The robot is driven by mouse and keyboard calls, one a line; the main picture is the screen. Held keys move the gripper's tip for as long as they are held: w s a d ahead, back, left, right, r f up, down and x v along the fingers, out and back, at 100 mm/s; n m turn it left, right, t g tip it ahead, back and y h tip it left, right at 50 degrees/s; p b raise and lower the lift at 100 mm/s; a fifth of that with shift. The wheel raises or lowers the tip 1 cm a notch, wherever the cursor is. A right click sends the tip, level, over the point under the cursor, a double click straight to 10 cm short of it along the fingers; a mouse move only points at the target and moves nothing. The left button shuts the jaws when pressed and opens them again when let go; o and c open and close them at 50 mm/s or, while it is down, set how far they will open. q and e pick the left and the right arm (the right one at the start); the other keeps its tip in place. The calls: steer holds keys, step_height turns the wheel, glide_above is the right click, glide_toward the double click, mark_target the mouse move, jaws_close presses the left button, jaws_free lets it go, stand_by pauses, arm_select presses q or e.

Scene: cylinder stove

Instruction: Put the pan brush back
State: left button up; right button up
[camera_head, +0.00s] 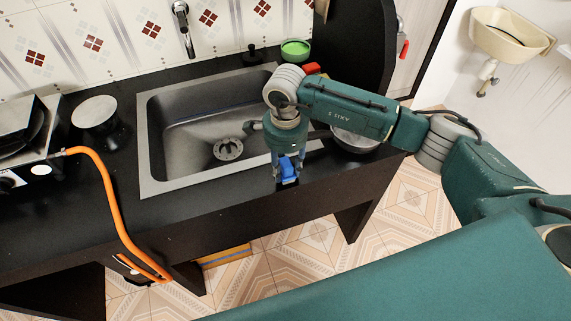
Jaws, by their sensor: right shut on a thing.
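My right gripper (288,168) points down over the front edge of the sink (160,150). It is shut on a small blue thing (289,170), which looks like the pan brush. Only its blue part shows between the fingers; the rest is hidden by the gripper, so its bristles cannot be made out. I cannot tell whether it touches the counter. My left gripper is not in view.
A metal bowl or pan (352,142) stands right of the sink, partly behind my right arm. A green bowl (295,49) and a black knobbed thing (252,54) stand behind it. An orange hose (112,200) runs from the stove (25,140) at left.

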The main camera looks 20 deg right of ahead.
mark_target(285, 161)
steer(key=shift+f+b, duration=0.2)
steer(key=shift+b, duration=0.1)
steer(key=o, duration=1.1)
steer(key=shift+r, duration=0.1)
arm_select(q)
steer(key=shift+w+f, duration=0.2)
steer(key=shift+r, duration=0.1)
arm_select(e)
steer(key=shift+r+p, duration=0.3)
steer(key=shift+p, duration=0.1)
steer(key=shift+w+r, duration=0.15)
steer(key=shift+r, duration=0.2)
arm_select(q)
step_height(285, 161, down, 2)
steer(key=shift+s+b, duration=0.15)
steer(key=shift+b, duration=1.05)
arm_select(e)
step_height(285, 161, up, 11)
steer(key=shift+r, duration=0.1)
